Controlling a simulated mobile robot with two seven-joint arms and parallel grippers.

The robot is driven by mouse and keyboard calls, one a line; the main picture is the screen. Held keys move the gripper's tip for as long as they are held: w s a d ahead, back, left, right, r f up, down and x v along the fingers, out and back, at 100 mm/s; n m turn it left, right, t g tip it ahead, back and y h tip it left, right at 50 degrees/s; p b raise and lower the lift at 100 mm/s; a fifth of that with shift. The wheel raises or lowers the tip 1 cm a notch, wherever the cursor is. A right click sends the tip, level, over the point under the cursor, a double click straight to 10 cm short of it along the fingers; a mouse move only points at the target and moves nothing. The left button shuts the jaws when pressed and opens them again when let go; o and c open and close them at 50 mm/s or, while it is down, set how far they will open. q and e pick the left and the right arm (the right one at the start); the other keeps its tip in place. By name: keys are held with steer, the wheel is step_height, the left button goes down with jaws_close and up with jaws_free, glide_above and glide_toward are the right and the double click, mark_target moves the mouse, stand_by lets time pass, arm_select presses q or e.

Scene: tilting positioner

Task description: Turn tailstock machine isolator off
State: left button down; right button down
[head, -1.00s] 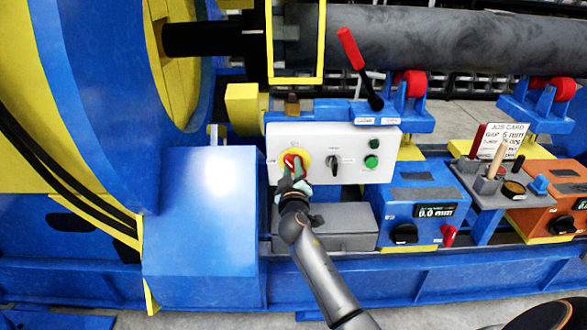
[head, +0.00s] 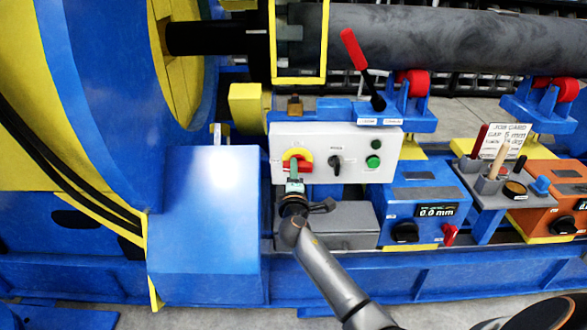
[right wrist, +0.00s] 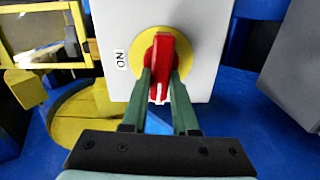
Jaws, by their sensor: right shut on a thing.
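The isolator is a red handle (head: 305,168) on a yellow disc (head: 297,153), at the left of a white control panel (head: 318,136). In the right wrist view the red handle (right wrist: 163,60) stands upright in the picture, with a white mark at its lower end. The ON label (right wrist: 119,60) is beside the disc, to the left, and the handle lies crosswise to it. My right gripper (head: 294,172) is shut on the handle, with one green finger (right wrist: 184,100) on each side. My left gripper is not in view.
A black mode knob (head: 336,163) and a green button (head: 373,162) are to the right on the panel. A grey box (head: 345,220) is below it. A red-handled lever (head: 354,48) stands above. A blue unit (head: 205,205) is close on the left.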

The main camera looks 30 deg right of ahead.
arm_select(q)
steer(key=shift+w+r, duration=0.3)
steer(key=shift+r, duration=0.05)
arm_select(e)
steer(key=shift+n, duration=0.5)
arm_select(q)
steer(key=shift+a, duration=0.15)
arm_select(e)
steer(key=c, duration=0.7)
jaws_free()
arm_select(q)
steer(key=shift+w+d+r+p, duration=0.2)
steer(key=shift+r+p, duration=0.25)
steer(key=shift+p, duration=0.15)
arm_select(e)
steer(key=v, duration=1.2)
steer(key=shift+s+a, duration=0.1)
steer(key=shift+s, duration=0.15)
